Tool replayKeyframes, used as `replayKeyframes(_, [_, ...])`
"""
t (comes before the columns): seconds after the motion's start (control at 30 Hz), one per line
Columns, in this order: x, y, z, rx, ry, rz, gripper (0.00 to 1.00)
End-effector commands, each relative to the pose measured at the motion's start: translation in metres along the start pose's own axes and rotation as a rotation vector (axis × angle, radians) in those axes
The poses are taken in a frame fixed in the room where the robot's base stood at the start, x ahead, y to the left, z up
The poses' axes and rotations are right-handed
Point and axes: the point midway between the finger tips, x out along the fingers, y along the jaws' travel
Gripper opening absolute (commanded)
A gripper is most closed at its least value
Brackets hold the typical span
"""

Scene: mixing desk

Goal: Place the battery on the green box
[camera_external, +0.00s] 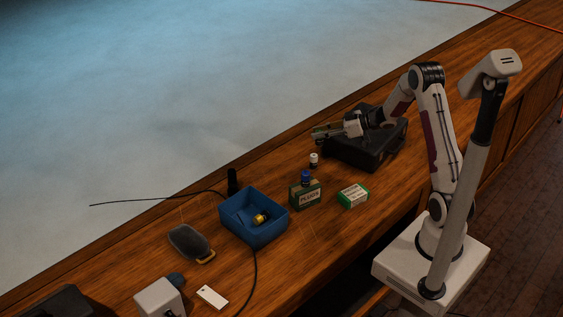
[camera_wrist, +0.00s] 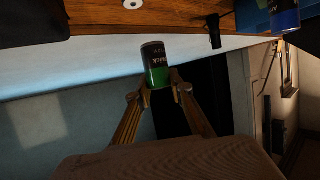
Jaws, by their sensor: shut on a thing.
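My gripper (camera_external: 322,133) is shut on a small cylinder, which looks like the battery. The cylinder (camera_wrist: 155,64) has a green band, a dark band and a pale end, and sits between both fingertips in the wrist view. My gripper holds it above the far side of the desk, clear of the wood. A dark green box (camera_external: 305,195) with a pale label stands mid-desk, with a blue cylinder (camera_external: 305,177) on it. A lower green and white box (camera_external: 353,195) lies to its right. Both boxes are below and apart from my gripper.
A small white cylinder (camera_external: 314,160) stands below my gripper. A black case (camera_external: 367,145) is under my forearm. A blue bin (camera_external: 254,217) with a yellow item is left of the boxes. A dark upright object (camera_external: 232,182) and cable are behind it.

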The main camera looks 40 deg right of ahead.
Motion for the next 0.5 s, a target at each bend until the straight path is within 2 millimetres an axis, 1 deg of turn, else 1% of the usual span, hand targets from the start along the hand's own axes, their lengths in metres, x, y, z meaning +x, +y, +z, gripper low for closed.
replayKeyframes(0.03, [-0.013,0.002,0.003,0.001,0.001,0.004,0.00])
replayKeyframes(0.13, [-0.037,0.000,0.011,-0.003,0.001,-0.004,0.00])
replayKeyframes(0.27, [-0.067,-0.011,0.021,-0.011,0.001,-0.028,0.00])
replayKeyframes(0.37, [-0.090,-0.026,0.029,-0.023,0.000,-0.057,0.00])
replayKeyframes(0.47, [-0.113,-0.048,0.037,-0.040,0.001,-0.101,0.00])
replayKeyframes(0.5, [-0.121,-0.059,0.040,-0.050,0.001,-0.124,0.00])
